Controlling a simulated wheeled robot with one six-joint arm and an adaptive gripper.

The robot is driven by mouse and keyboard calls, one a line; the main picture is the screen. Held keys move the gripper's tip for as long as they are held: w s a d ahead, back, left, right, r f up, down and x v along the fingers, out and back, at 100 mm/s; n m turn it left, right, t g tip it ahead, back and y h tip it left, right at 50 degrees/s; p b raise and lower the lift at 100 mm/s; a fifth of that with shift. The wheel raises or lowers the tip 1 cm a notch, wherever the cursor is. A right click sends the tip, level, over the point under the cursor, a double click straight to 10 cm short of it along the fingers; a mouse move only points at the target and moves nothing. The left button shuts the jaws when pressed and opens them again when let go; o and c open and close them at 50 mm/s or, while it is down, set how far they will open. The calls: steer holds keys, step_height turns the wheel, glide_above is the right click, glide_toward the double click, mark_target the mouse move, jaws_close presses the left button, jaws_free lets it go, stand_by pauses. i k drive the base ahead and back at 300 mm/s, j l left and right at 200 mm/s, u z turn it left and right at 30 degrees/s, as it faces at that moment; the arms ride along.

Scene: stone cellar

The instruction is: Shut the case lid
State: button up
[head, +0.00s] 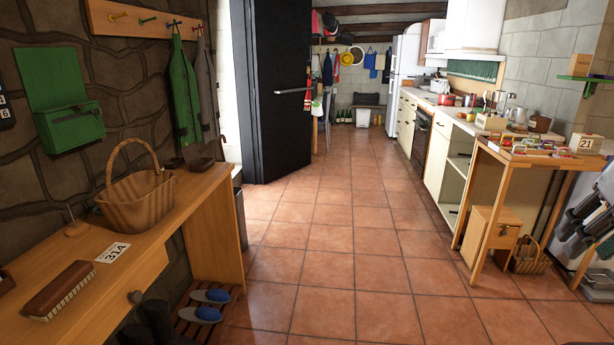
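I cannot pick out with certainty which thing is the case. A green box (73,122) hangs on the stone wall at the left, with a flat green panel (50,76) standing up behind it that may be a raised lid. A small wooden box (491,236) stands on the floor under the tall wooden table at the right, and its top looks closed. My gripper is not in view.
A wooden desk (175,222) at the left holds a wicker basket (138,198), a brush (60,289) and a number card (113,252). Blue slippers (206,313) lie on a slatted rack below. The tiled floor (340,240) is clear down the middle. A dark door (270,90) stands open.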

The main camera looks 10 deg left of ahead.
mark_target(189, 154)
steer(key=i+u, duration=0.25)
steer(key=i, duration=0.25)
steer(key=i+l+u, duration=0.2)
steer(key=i, duration=0.25)
steer(key=i+j+u, duration=0.2)
steer(key=i+u, duration=0.75)
steer(key=i+l+u, duration=0.45)
steer(key=i+l, duration=0.3)
